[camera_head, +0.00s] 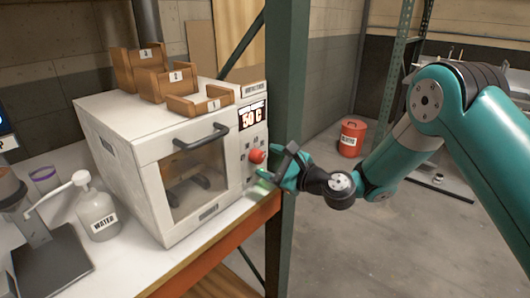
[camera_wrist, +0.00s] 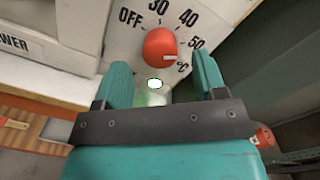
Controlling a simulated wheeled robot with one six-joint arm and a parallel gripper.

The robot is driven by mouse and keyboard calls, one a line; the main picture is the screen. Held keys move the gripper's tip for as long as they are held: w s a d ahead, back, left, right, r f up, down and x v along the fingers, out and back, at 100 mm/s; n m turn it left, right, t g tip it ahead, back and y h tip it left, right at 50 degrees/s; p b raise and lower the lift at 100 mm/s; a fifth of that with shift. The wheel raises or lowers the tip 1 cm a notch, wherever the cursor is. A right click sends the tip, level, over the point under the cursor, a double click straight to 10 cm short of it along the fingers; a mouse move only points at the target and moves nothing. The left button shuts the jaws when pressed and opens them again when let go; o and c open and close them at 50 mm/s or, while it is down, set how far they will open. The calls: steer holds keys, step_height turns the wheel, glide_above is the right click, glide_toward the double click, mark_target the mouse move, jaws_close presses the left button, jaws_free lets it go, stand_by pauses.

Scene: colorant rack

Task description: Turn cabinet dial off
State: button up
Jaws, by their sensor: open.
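A white cabinet (camera_head: 120,140) stands on the bench, with a glass door and a display reading "50 C". Its red dial (camera_head: 257,156) is on the right side of the front panel. In the wrist view the dial (camera_wrist: 160,47) sits among the marks OFF, 30, 40 and 50, and its white pointer mark faces right, toward the 50 and °C side. My gripper (camera_head: 285,165) is at the panel just right of the dial. In the wrist view its two fingers (camera_wrist: 158,78) are apart on either side below the dial, with nothing between them.
A door handle (camera_head: 201,136) juts from the cabinet front. Numbered wooden boxes (camera_head: 167,83) sit on top. A WATER bottle (camera_head: 96,210) stands on the bench at left. A green post (camera_head: 286,90) rises close behind my gripper. Open floor lies to the right.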

steer(key=shift+x, duration=1)
steer(key=shift+c, duration=0.3)
steer(key=c, duration=0.9)
